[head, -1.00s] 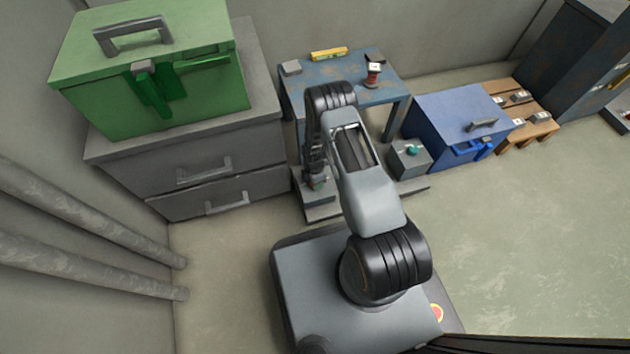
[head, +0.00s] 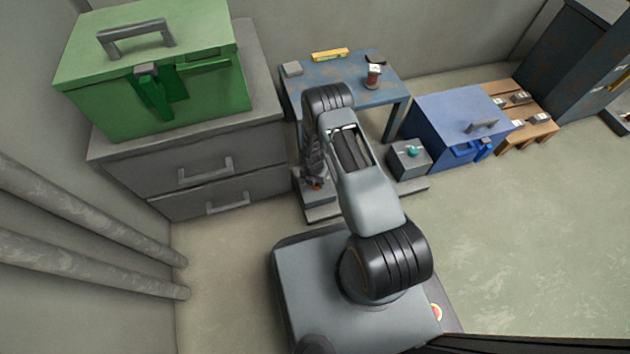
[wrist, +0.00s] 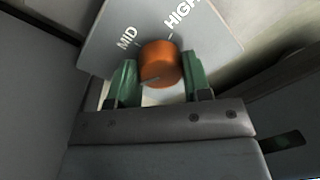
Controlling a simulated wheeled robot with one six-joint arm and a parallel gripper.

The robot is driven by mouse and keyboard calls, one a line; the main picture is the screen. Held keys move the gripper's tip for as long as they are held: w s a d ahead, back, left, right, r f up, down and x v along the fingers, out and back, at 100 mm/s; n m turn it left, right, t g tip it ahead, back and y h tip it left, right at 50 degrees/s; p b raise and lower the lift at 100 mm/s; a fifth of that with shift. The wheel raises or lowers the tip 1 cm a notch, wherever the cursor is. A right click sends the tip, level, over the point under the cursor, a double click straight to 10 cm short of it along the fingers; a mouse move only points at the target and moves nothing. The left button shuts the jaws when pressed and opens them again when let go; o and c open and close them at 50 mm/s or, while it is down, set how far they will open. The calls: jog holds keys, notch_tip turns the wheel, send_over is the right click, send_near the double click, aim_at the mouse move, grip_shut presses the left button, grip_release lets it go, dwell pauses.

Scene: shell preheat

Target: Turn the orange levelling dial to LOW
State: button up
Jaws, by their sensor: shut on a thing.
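The orange dial (wrist: 159,64) fills the middle of the wrist view, set on a grey panel (wrist: 205,30). MID and HIGH are printed on the panel beyond it; no LOW mark shows. A pale pointer line on the dial runs toward the lower left in the picture. My gripper (wrist: 160,85) is shut on the dial, with one green fingertip on each side. In the head view my gripper (head: 315,184) is low in front of the blue table, and a small bit of orange shows there; the dial is mostly hidden by my arm.
A grey box with a teal knob (head: 410,158) stands right of my gripper. A blue chest (head: 455,125) is beyond it. Grey drawers (head: 195,180) bearing a green chest (head: 150,75) stand at the left.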

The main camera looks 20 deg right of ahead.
jog(key=shift+n, duration=0.5)
jog(key=o, duration=0.9)
jog(key=shift+r, duration=0.1)
jog(key=r+p, duration=0.2)
jog(key=r, duration=0.2)
jog(key=r+p, duration=0.2)
jog(key=r, duration=0.3)
jog(key=r+p, duration=0.2)
jog(key=r, duration=0.2)
jog(key=shift+w+a+r+p, duration=0.25)
jog(key=shift+a+r+p, duration=0.05)
jog(key=shift+a, duration=0.1)
